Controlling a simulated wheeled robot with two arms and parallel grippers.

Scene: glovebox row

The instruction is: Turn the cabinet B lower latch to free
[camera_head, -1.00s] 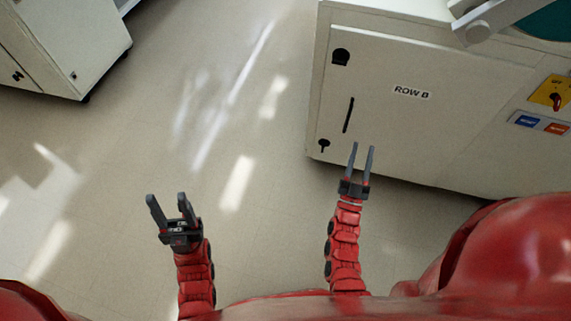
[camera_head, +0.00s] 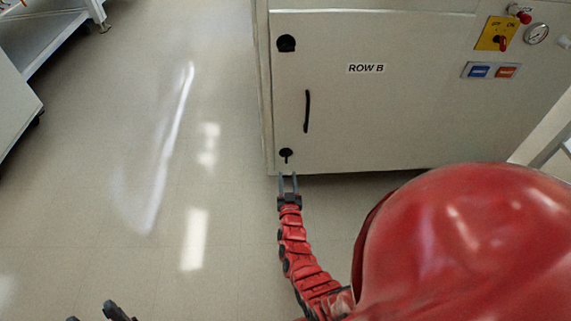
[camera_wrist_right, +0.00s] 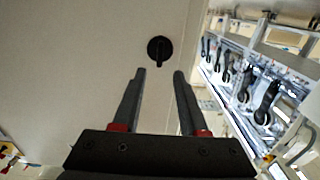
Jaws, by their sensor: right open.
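The cabinet B lower latch (camera_head: 286,154) is a small black round knob with a narrow tab, low on the left side of the white door marked ROW B. In the head view its tab points down. In the right wrist view the latch (camera_wrist_right: 160,50) sits just beyond and between the fingertips, its tab upright in the picture. My right gripper (camera_head: 288,177) is open and empty, just below the latch in the head view; its fingers (camera_wrist_right: 160,74) also show in the wrist view, apart from the latch. My left gripper (camera_head: 93,314) shows only its spread fingertips at the bottom left edge.
Above the latch are a black door handle (camera_head: 307,111) and a black upper latch (camera_head: 286,43). A yellow switch panel (camera_head: 495,34) and blue and red buttons (camera_head: 492,71) are at the right. Open floor (camera_head: 150,200) lies left of the cabinet.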

